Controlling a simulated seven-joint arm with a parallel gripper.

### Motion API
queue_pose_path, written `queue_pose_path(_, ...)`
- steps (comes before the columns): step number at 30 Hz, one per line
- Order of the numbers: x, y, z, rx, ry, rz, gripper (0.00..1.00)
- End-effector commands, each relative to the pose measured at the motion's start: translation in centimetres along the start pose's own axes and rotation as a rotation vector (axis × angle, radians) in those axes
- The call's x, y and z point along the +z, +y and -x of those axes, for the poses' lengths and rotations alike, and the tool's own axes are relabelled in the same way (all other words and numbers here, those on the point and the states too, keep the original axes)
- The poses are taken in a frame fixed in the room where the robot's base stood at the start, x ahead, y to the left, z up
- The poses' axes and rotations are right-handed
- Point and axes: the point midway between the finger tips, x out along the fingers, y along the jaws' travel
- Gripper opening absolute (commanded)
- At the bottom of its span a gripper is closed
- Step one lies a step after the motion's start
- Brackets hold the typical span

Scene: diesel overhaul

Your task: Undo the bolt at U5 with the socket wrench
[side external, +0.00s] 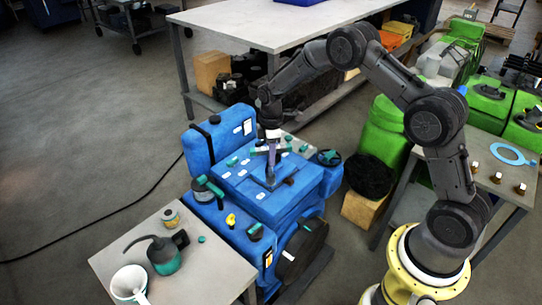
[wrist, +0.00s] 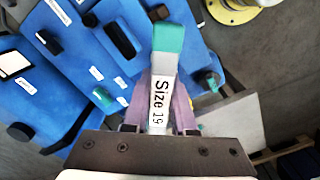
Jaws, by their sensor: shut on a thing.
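The socket wrench (wrist: 167,45) has a teal end and a white section marked "Size 19". My gripper (wrist: 164,105) is shut on it, with its purple fingers on either side of the white section. In the side view my gripper (side external: 271,166) points down over the top of the blue engine (side external: 285,205). The wrench is too small there to make out clearly. I cannot tell whether its lower end touches a bolt. Small teal bolt heads and white labels show on the engine top. The labels are too small to read, so I cannot pick out U5.
Another table (side external: 487,160) is on the right.

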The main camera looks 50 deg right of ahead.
Motion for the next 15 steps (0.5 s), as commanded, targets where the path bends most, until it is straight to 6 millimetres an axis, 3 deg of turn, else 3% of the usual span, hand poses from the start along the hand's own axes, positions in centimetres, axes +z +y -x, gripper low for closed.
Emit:
queue_pose_path(9, 0.38, -0.42, -0.56, -0.016, -0.007, 0.355, 0.0)
queue_pose_path(15, 0.39, -0.43, -0.56, -0.017, -0.007, 0.4, 0.0)
